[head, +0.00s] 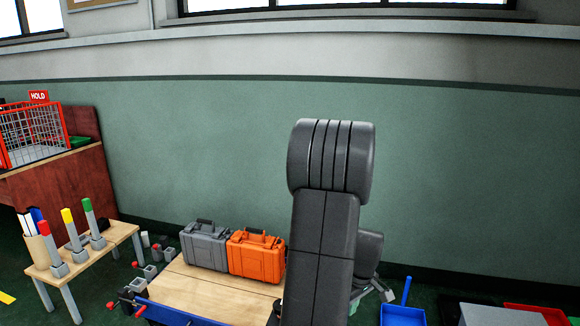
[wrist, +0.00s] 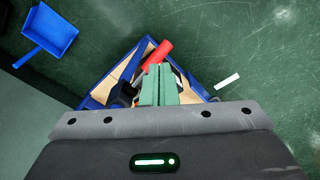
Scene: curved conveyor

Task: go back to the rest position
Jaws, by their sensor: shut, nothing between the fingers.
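My gripper (wrist: 159,72) shows in the wrist view with its two green fingers together and nothing held between them. Dark items in the tray are partly hidden by the fingers. In the head view my arm stands upright right of centre and hides most of the gripper.
A grey case (head: 205,247) and an orange case (head: 257,257) stand on a wooden table (head: 195,291) left of my arm. A blue dustpan (head: 402,315) lies on the floor right of it, also in the wrist view (wrist: 51,34). A white stick (wrist: 227,81) lies on open green floor.

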